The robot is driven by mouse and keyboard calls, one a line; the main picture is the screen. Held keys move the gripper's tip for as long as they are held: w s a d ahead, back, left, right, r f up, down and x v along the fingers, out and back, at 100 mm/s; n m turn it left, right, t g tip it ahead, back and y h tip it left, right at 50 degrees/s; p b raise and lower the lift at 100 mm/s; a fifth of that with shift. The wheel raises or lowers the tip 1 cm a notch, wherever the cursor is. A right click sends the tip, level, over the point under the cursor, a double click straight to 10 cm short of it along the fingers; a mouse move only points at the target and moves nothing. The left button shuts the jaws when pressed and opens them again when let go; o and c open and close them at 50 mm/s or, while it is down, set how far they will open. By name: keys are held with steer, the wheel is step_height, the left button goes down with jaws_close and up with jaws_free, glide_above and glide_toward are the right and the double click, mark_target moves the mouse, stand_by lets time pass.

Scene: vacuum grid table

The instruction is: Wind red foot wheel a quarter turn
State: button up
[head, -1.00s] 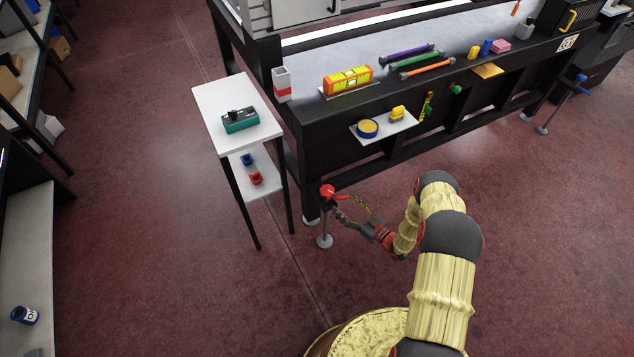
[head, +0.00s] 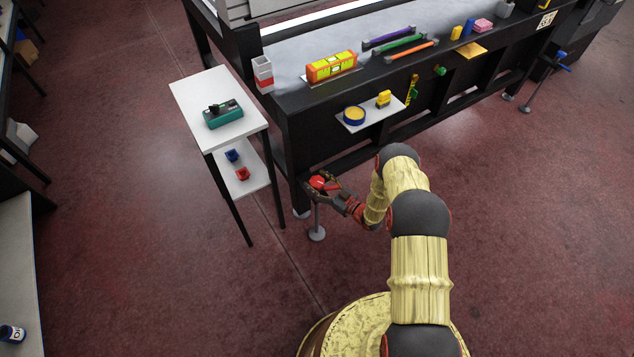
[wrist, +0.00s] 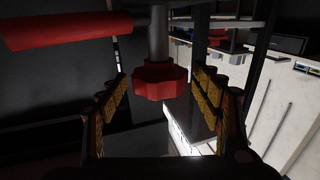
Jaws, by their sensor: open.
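The red foot wheel (head: 317,183) sits on top of a grey foot post by the near left leg of the black table. In the wrist view its red lobed knob (wrist: 158,82) is centred, with a red bar reaching to the upper left. My gripper (head: 316,184) is at the wheel, with its fingers on either side of it. In the wrist view my gripper (wrist: 162,84) is open, its yellow-padded fingers left and right of the knob, with a visible gap on each side. I cannot tell how deep the knob lies between the fingertips.
The black table (head: 290,130) stands just behind the wheel. A white side stand (head: 190,92) with a teal device (head: 223,114) is at the left, its legs near the foot post. A foot with a blue handle (head: 561,57) is far right. Floor in front is clear.

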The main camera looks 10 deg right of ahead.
steer(key=shift+c, duration=0.3)
steer(key=c, duration=1.1)
steer(key=shift+a+m+h, duration=0.1)
steer(key=shift+m+h, duration=0.2)
steer(key=shift+h, duration=0.1)
